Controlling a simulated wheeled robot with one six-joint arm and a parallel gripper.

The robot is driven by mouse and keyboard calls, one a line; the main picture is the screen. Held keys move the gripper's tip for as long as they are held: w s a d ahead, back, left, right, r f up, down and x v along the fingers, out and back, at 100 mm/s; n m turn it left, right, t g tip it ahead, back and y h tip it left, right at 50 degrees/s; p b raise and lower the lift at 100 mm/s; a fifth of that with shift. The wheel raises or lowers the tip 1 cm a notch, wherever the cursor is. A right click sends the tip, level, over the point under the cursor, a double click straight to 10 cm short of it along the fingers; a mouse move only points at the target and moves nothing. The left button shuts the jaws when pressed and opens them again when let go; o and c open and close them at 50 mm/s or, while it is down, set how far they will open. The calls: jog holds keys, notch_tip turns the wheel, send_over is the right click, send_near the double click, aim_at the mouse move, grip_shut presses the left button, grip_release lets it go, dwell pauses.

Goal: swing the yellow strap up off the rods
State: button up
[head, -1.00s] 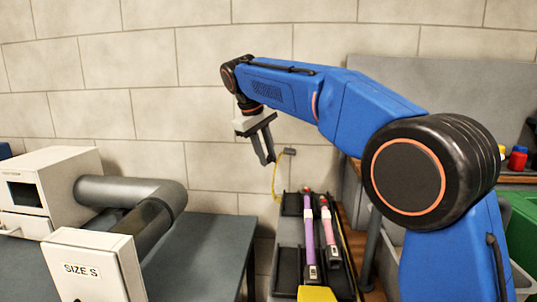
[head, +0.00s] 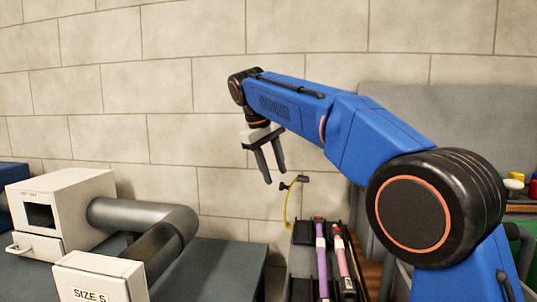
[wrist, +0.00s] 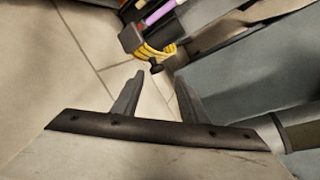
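The yellow strap (head: 287,209) stands as a thin curved band at the far end of the rod tray (head: 300,262), with a dark end piece (head: 295,182) on top. In the wrist view the strap (wrist: 150,53) shows as yellow bands beside a dark knob (wrist: 156,68). A purple rod (head: 321,262) and a pink rod (head: 341,262) lie in the tray; their near ends are cut off. My gripper (head: 275,177) is open and empty, just left of and above the end piece. In the wrist view my gripper (wrist: 158,80) has its fingertips apart, close below the knob in the picture.
A white machine (head: 75,205) with a grey duct (head: 150,215) and a box marked SIZE S (head: 100,280) stand on a dark table (head: 225,265) at left. A block wall (head: 200,80) is behind my gripper. Small coloured items (head: 514,183) sit at far right.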

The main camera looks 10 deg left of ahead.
jog(key=v, duration=0.7)
dwell(0.3)
